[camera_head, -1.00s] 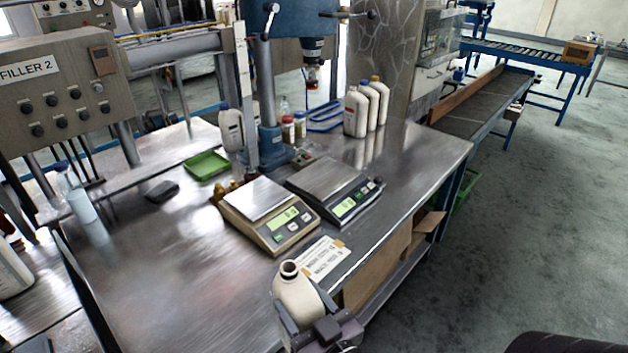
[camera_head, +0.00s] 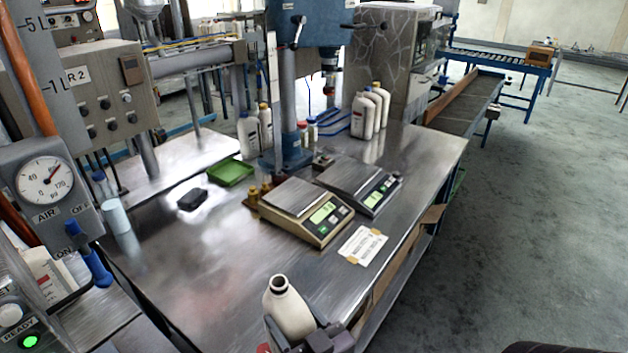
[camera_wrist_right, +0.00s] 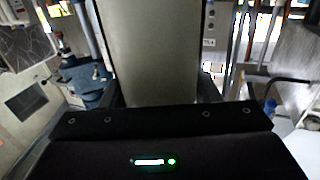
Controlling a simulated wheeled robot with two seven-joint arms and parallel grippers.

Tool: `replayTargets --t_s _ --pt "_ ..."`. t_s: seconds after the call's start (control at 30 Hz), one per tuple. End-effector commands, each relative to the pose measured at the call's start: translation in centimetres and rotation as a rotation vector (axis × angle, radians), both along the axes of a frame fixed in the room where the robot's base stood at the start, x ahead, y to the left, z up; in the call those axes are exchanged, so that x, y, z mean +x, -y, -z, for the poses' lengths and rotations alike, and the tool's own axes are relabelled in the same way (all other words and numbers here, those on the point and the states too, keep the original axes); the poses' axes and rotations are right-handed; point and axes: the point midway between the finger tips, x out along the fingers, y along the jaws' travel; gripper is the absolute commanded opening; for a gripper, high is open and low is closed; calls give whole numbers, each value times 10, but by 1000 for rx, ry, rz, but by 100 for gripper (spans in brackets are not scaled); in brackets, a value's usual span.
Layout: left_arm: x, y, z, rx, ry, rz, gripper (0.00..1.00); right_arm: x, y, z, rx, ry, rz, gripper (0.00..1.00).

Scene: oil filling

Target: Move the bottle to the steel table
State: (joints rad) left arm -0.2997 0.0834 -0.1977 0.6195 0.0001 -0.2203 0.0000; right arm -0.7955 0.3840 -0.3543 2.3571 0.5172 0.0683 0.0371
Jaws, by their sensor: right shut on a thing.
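An open-topped cream bottle (camera_head: 287,308) is upright, slightly tilted, at the bottom middle of the head view. My right gripper (camera_head: 305,340) is shut on its lower part. In the right wrist view the bottle (camera_wrist_right: 150,50) fills the middle between the two fingers of the gripper (camera_wrist_right: 155,95). The steel table (camera_head: 200,270) lies behind and around the bottle in the head view. The bottle shows over the table's front part; whether its base touches the top is hidden. My left gripper is not in view.
Two scales (camera_head: 306,212) (camera_head: 360,184) and a paper label (camera_head: 362,246) are on the table's right half. A green tray (camera_head: 232,172), a black object (camera_head: 192,199) and a blue press column (camera_head: 287,150) stand farther back. The table's front left is bare.

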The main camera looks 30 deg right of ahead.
Motion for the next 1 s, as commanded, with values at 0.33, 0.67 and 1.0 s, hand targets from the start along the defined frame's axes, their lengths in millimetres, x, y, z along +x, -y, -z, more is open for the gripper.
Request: replayTargets --t_s 0.33,0.67,1.0 --pt "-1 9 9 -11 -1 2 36 46 7 -22 4 22 -9 0" --pt "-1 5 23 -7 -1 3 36 116 26 -77 0 26 -4 0" --pt "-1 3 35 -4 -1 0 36 156 52 -143 -2 16 39 0"
